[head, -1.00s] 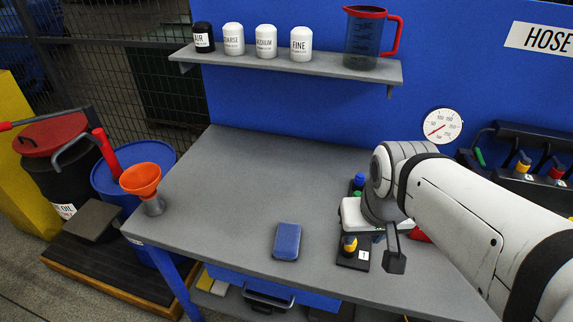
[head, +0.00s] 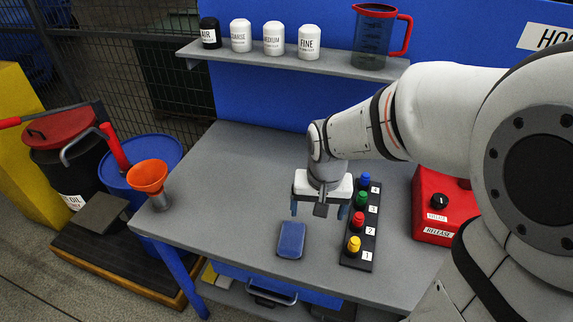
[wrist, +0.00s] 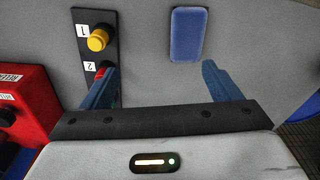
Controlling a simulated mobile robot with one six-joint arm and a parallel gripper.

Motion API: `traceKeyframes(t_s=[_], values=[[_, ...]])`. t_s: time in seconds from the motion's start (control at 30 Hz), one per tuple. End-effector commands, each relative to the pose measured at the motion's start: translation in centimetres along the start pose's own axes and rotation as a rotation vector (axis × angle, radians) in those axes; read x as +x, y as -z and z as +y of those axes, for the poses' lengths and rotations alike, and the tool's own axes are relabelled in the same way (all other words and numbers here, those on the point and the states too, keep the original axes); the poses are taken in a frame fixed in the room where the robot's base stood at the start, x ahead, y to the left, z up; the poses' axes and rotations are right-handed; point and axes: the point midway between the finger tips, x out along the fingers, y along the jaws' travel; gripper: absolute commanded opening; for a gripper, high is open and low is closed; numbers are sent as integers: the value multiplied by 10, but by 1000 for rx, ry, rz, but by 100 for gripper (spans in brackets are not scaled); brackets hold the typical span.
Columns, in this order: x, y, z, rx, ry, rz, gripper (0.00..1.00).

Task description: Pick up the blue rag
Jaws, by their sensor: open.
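The blue rag (head: 291,240) lies flat on the grey workbench, near its front edge, as a folded rectangle. It also shows in the wrist view (wrist: 187,35), beyond my fingertips and toward the right finger. My gripper (head: 320,209) is open and empty, pointing down above the bench, a little behind and to the right of the rag in the head view. In the wrist view, its two blue fingers (wrist: 160,80) are spread wide, with bare bench between them. Nothing covers the rag.
A black strip with several coloured knobs (head: 345,262) stands right of the rag; one finger looks close to it. A red box (head: 440,205) is farther right. An orange funnel (head: 147,178) stands at the bench's left edge. The bench left of the rag is clear.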

Motion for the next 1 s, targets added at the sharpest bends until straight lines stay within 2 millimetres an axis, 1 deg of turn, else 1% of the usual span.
traceKeyframes(t_s=[0.03,0.1,0.2,0.33,0.47,0.77,1.0], values=[[11,5,-12,7,-7,-27,85],[27,11,-26,29,-14,-49,85],[46,16,-42,54,-24,-72,85],[62,19,-54,73,-33,-88,85],[74,18,-57,81,-37,-95,85],[104,14,-55,82,-38,-96,85],[136,10,-53,83,-36,-95,85]])
